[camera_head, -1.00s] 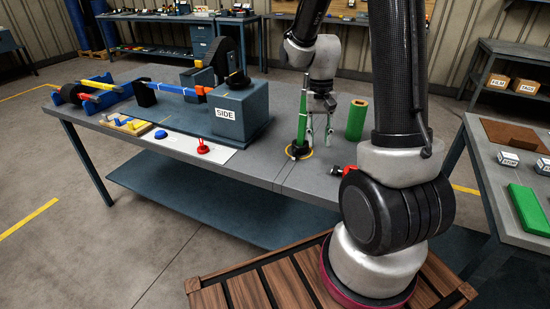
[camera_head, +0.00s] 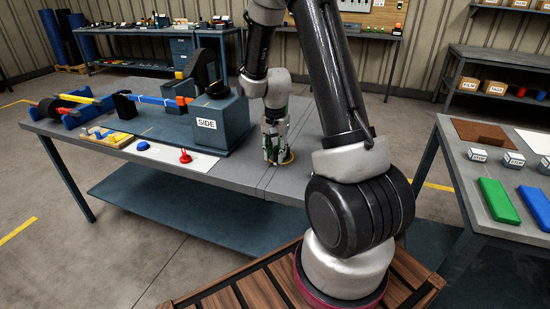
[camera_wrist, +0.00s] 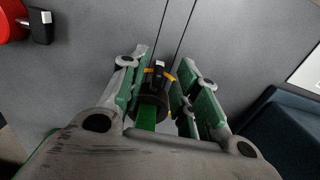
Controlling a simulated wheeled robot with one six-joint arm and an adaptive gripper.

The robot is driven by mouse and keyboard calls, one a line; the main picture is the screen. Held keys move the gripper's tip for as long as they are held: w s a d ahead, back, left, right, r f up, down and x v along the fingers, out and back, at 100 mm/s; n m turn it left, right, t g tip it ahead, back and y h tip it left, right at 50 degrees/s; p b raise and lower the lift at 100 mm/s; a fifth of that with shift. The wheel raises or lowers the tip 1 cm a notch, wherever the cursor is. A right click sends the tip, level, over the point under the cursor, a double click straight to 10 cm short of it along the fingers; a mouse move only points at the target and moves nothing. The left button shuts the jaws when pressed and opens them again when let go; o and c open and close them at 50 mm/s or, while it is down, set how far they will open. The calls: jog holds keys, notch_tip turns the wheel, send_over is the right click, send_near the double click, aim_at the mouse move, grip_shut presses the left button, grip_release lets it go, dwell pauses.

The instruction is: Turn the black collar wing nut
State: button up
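A black collar (camera_wrist: 150,106) sits around a green post (camera_wrist: 146,124) in the wrist view. A small black piece with a pale tip (camera_wrist: 158,72), likely the wing nut, stands out from the collar, with yellow marks beside it. My gripper (camera_wrist: 165,80) has its two green-padded fingers apart, one on each side of the collar and the black piece. Whether either finger touches them I cannot tell.
The blue-grey SIDE block (camera_head: 217,122) stands close left of my gripper on the table. A white sheet (camera_head: 165,153) with a red knob (camera_head: 185,156) lies further left. A red and black part (camera_wrist: 14,22) lies at upper left in the wrist view.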

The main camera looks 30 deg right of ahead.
jog(key=shift+f, duration=1.1)
grip_shut()
jog(key=shift+w+a+g+h, duration=0.15)
jog(key=shift+w+g+h, duration=0.05)
jog(key=shift+g+h, duration=0.6)
jog(key=shift+w+a+f+g+h, duration=0.1)
jog(key=shift+g+h, duration=0.6)
jog(key=shift+g, duration=0.25)
jog(key=shift+w+f+g+h, duration=0.1)
jog(key=shift+g+h, duration=0.6)
jog(key=shift+g, duration=0.25)
